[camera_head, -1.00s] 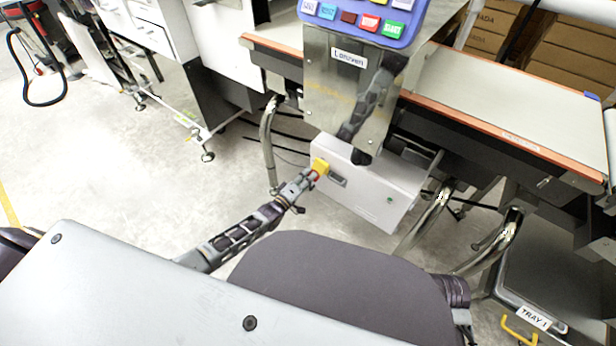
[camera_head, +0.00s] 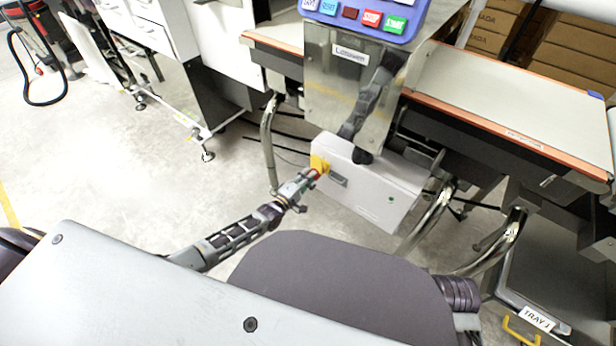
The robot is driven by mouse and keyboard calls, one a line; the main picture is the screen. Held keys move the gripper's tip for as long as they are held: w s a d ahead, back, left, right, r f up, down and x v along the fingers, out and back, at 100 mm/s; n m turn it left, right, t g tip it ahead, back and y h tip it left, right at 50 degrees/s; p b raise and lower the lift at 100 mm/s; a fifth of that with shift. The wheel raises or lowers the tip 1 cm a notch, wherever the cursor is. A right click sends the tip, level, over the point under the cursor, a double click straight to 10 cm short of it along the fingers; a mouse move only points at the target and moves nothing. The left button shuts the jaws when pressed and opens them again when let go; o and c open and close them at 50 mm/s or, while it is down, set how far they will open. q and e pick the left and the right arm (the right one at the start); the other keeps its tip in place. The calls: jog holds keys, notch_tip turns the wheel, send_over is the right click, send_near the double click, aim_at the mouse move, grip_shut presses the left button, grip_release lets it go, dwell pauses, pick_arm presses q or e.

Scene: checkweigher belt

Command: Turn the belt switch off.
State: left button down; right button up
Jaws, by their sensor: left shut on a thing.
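The belt switch (camera_head: 319,164) shows as a yellow plate with a red part on the left end of a white control box (camera_head: 384,188) under the belt machine. My left gripper (camera_head: 312,176) reaches in from the lower left and is shut on the red part of the switch. The fingers hide most of the red part, so its exact angle cannot be told. My right gripper is not in view.
A blue button panel (camera_head: 365,18) sits on the steel housing above the box. The belt (camera_head: 510,95) with its orange edge runs to the right. Bent steel legs (camera_head: 268,140) stand beside the box. A tray labelled TRAY 1 (camera_head: 537,319) is at lower right.

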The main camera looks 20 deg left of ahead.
pick_arm(q)
jog(key=c, duration=1.4)
grip_release()
jog(key=shift+c, duration=0.2)
jog(key=shift+s, duration=0.15)
jog(key=v, duration=1.1)
jog(key=shift+s+a, duration=0.15)
jog(key=shift+s, duration=0.2)
